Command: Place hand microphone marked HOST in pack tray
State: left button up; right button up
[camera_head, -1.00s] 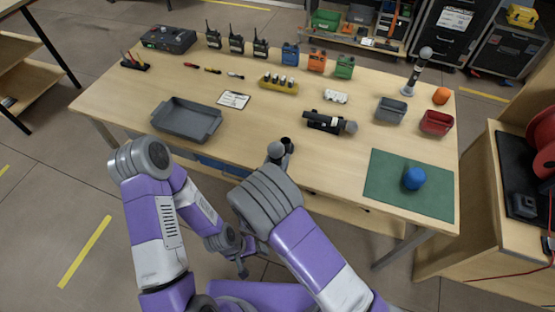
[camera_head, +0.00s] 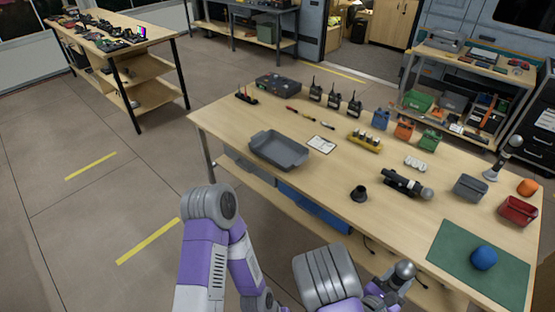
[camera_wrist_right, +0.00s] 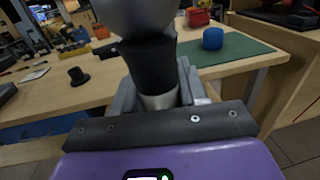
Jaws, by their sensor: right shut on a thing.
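My right gripper (camera_head: 386,293) is shut on a hand microphone (camera_head: 404,271), held upright in front of the table. In the right wrist view the microphone's grey head and black collar (camera_wrist_right: 150,62) rise between the fingers (camera_wrist_right: 158,100). No HOST marking is legible. The pack tray appears to be the empty grey tray (camera_head: 279,150) on the table's left part, apart from the microphone. Another microphone (camera_head: 408,185) lies on the table, and one stands upright in a stand (camera_head: 503,158) at the right. My left arm shows; its gripper is out of view.
A small black stand (camera_head: 359,194) is empty near the table's front edge. A white card (camera_head: 321,145) lies right of the tray.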

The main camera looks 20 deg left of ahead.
aim_at(279, 153)
jog(key=u, duration=0.55)
jog(key=k, duration=0.6)
jog(key=u, duration=0.85)
jog(key=i, duration=1.05)
jog(key=z, duration=0.75)
jog(key=i, duration=0.65)
jog(key=z, duration=0.65)
